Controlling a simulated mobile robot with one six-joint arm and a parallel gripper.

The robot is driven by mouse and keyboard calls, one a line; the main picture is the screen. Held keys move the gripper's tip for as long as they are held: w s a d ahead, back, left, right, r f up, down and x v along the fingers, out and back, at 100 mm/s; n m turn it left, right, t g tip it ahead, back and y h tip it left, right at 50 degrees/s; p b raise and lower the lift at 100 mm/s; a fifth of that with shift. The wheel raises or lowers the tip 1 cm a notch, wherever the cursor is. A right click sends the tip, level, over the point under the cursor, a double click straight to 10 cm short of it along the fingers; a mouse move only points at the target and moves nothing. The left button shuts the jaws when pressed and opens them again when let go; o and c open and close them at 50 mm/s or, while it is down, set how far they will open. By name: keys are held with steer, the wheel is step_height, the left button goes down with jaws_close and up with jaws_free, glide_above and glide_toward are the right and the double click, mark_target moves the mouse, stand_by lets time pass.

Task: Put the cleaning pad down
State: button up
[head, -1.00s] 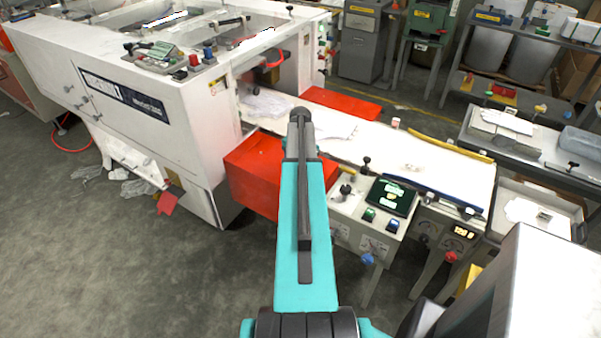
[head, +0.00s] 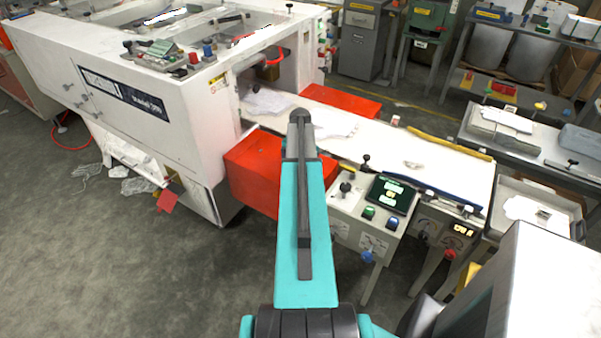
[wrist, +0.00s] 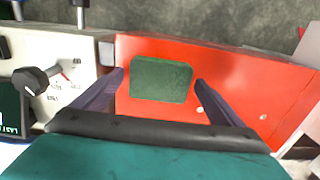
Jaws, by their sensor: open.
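The cleaning pad (wrist: 161,79) is a green, roughly rectangular block in the wrist view. It appears to lie flat on the red surface (wrist: 240,80), which looks like the red box (head: 262,165) beside the machine in the head view. My gripper (wrist: 160,82) is open, with one dark finger on each side of the pad. Gaps of red show between the pad and both fingers. In the head view my arm hides the gripper tips and the pad.
A control panel with a black knob (wrist: 35,80) and a dark display adjoins the red surface at left. The white machine (head: 150,100) stands at left, and a white conveyor bed (head: 400,150) runs to the right. Floor (head: 130,260) is clear at lower left.

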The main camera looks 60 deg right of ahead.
steer(key=shift+r, duration=0.25)
step_height(320, 180, up, 12)
steer(key=b, duration=0.3)
steer(key=shift+b, duration=0.35)
stand_by(0.3)
steer(key=shift+f, duration=0.15)
stand_by(0.5)
steer(key=w+a+f+n+g+y, duration=0.1)
steer(key=w+a+f+n, duration=0.3)
steer(key=a+f, duration=1)
steer(key=w+a+f+n+g, duration=0.1)
steer(key=w+a+f+n, duration=0.3)
steer(key=a+f, duration=1)
steer(key=s+a+f+n+g, duration=0.1)
steer(key=s+a+f+n, duration=0.2)
steer(key=a, duration=0.7)
steer(key=s+a+f+n+g, duration=0.15)
steer(key=s+a+f, duration=0.25)
steer(key=a, duration=0.6)
steer(key=s+a+f+n, duration=0.2)
steer(key=s+a, duration=0.3)
steer(key=s, duration=0.1)
steer(key=s+a+f+n+g+h, duration=0.1)
steer(key=s+a+f+n, duration=0.2)
steer(key=s+a, duration=0.2)
steer(key=shift+s+a+f, duration=0.15)
steer(key=shift+s+f, duration=0.2)
steer(key=shift+s, duration=0.65)
